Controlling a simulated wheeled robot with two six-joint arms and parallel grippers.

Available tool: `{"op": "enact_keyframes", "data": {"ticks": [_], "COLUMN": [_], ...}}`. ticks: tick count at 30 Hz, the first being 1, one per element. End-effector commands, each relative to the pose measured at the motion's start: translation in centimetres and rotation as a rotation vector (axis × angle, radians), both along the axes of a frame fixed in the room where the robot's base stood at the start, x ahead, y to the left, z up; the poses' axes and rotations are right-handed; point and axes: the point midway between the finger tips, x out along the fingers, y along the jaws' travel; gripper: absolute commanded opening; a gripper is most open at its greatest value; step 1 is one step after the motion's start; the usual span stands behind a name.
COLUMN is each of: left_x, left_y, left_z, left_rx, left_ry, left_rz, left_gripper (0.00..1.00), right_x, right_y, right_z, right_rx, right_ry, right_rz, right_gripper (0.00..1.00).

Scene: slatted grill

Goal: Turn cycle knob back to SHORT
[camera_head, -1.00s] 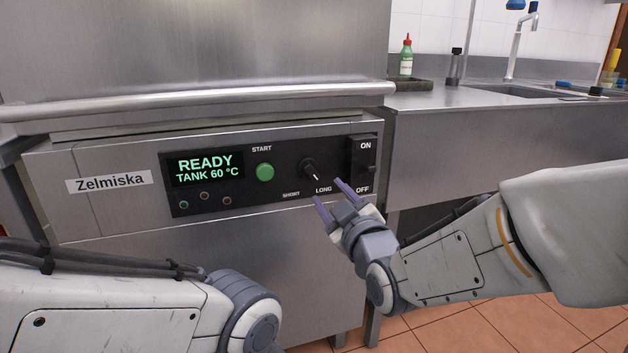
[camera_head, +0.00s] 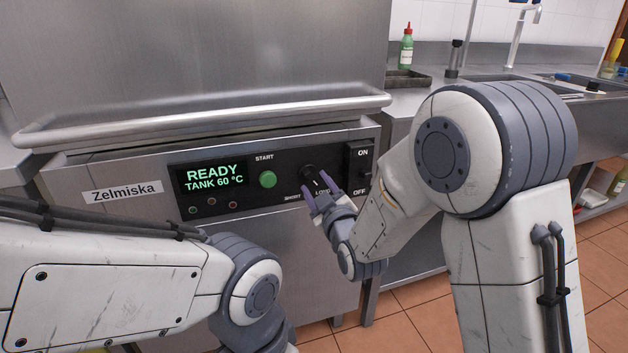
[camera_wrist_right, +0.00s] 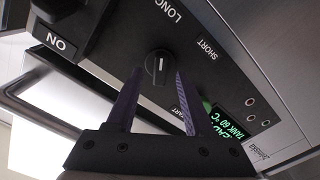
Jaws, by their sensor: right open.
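The round black cycle knob (camera_head: 309,174) is on the black control panel, above the SHORT and LONG labels. Its white pointer mark points down toward LONG. My right gripper (camera_head: 321,190) is open, with its purple fingertips close to the panel just below the knob in the head view. In the right wrist view the knob (camera_wrist_right: 159,67) appears between the open fingertips (camera_wrist_right: 159,76). I cannot tell whether either finger touches it. The LONG label (camera_head: 323,192) is partly hidden by the gripper. My left gripper is out of view; only its arm shows.
A green START button (camera_head: 268,180) and a lit READY display (camera_head: 213,178) are left of the knob. The ON/OFF switch (camera_head: 358,176) is close on its right. A metal handle bar (camera_head: 205,120) runs above the panel.

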Motion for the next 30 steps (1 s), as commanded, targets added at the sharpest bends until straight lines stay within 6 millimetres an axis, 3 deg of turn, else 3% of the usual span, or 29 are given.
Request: {"op": "enact_keyframes", "data": {"ticks": [6,15,19,30], "left_x": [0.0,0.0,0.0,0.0], "left_y": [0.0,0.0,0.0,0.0], "left_z": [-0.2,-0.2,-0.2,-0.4], "left_rx": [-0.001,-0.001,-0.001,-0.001], "left_ry": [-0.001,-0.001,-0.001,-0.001], "left_rz": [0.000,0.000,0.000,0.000], "left_gripper": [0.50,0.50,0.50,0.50], "right_x": [1.8,2.0,2.0,1.9], "right_y": [0.6,0.6,0.6,0.6], "right_z": [0.0,0.0,0.0,0.0], "right_rx": [0.000,-0.001,0.000,0.025], "right_ry": [0.001,0.002,0.001,0.008], "right_rz": [-0.001,0.000,0.000,0.000], "right_gripper": [0.53,0.53,0.03,0.00]}}
